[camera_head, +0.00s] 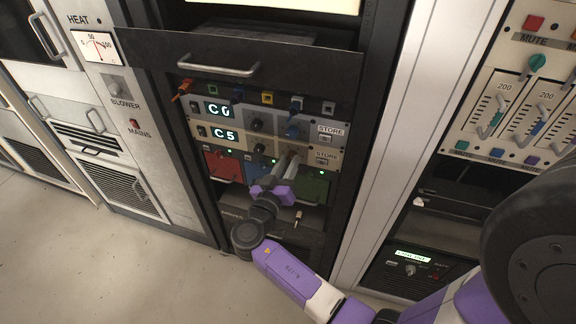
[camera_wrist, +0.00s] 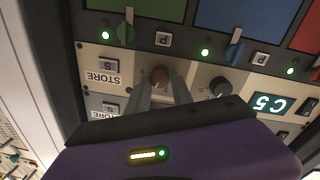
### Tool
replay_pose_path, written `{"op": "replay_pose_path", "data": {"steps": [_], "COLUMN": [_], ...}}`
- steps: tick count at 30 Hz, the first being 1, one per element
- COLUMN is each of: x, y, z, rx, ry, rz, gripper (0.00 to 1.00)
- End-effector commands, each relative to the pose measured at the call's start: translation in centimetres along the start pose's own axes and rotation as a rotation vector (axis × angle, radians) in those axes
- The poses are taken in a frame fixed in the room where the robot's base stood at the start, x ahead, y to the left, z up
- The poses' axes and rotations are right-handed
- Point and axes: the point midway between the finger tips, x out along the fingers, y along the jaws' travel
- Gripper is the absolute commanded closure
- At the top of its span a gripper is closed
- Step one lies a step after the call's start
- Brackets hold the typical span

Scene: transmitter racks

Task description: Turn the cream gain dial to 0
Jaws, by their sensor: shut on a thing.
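The cream panel (camera_head: 240,144) carries a lit C5 display (camera_head: 219,133), which shows upside down in the wrist view (camera_wrist: 269,104). A red-brown dial (camera_wrist: 159,74) on this panel sits between my gripper's fingers. My gripper (camera_wrist: 161,82) is shut on this dial, one finger on each side. In the head view my gripper (camera_head: 287,160) reaches the panel and hides the dial. A black dial (camera_wrist: 220,87) sits beside it on the same panel. No dial bears a readable name, so I cannot tell its pointer reading.
A grey panel above shows C0 (camera_head: 219,110) and has a black knob (camera_head: 257,124) and a blue knob (camera_head: 292,127). STORE buttons (camera_head: 324,160) lie close to my gripper. Red, blue and green modules (camera_head: 312,186) sit below. An open drawer (camera_head: 300,66) juts out above.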

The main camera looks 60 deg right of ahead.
Motion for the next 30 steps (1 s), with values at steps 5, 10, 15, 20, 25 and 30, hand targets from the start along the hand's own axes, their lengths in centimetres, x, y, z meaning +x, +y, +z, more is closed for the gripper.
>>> {"op": "replay_pose_path", "data": {"steps": [5, 10, 15, 20, 25, 30], "x": [-0.13, -0.12, -0.13, -0.12, -0.15, -0.14], "y": [-0.14, -0.11, -0.1, -0.07, -0.07, -0.02], "z": [0.17, 0.17, 0.14, 0.12, 0.1, 0.09], "rx": [-0.163, -0.326, -0.488, -0.64, -0.802, -0.965], "ry": [0.009, 0.017, 0.026, 0.034, 0.044, 0.052], "rz": [-0.001, 0.001, 0.001, 0.002, 0.003, 0.005], "gripper": [1.0, 1.0, 1.0, 1.0, 1.0, 1.0]}}
